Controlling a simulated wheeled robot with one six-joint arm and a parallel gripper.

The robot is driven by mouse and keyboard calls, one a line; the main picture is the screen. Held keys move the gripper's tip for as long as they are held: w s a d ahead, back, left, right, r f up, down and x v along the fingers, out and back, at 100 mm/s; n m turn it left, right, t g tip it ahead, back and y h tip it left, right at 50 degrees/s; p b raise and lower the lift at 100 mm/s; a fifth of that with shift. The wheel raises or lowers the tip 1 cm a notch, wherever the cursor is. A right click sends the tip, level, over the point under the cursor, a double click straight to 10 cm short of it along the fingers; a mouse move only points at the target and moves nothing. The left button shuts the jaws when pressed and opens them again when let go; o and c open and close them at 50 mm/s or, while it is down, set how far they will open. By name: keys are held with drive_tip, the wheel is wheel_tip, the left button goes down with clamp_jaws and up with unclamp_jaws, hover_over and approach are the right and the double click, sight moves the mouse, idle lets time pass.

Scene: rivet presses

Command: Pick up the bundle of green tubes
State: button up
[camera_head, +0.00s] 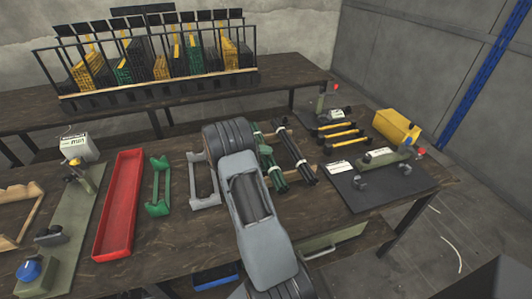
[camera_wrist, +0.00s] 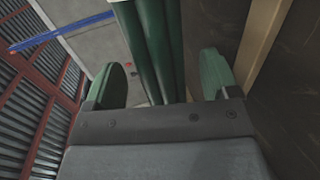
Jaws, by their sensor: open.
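The bundle of green tubes (camera_head: 272,166) lies on the dark wooden table, just right of my arm in the head view. A white band shows near its far end, and my arm covers part of the bundle. In the wrist view the green tubes (camera_wrist: 153,40) run lengthwise in the space between my gripper's (camera_wrist: 163,78) two green fingers. The fingers are apart, with a visible gap on each side of the tubes. My gripper itself is hidden behind the arm in the head view. How deep the tubes sit between the fingers is hard to tell.
A dark tube bundle (camera_head: 296,154) lies close to the right of the green one. A grey bracket (camera_head: 203,188), a green bracket (camera_head: 158,186) and a red tray (camera_head: 121,203) are to the left. A black mat (camera_head: 398,190) and a yellow box (camera_head: 396,127) are to the right.

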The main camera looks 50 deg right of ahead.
drive_tip(key=x, duration=0.2)
drive_tip(key=shift+s+d+f, duration=0.1)
drive_tip(key=shift+d, duration=0.15)
clamp_jaws()
idle(0.6)
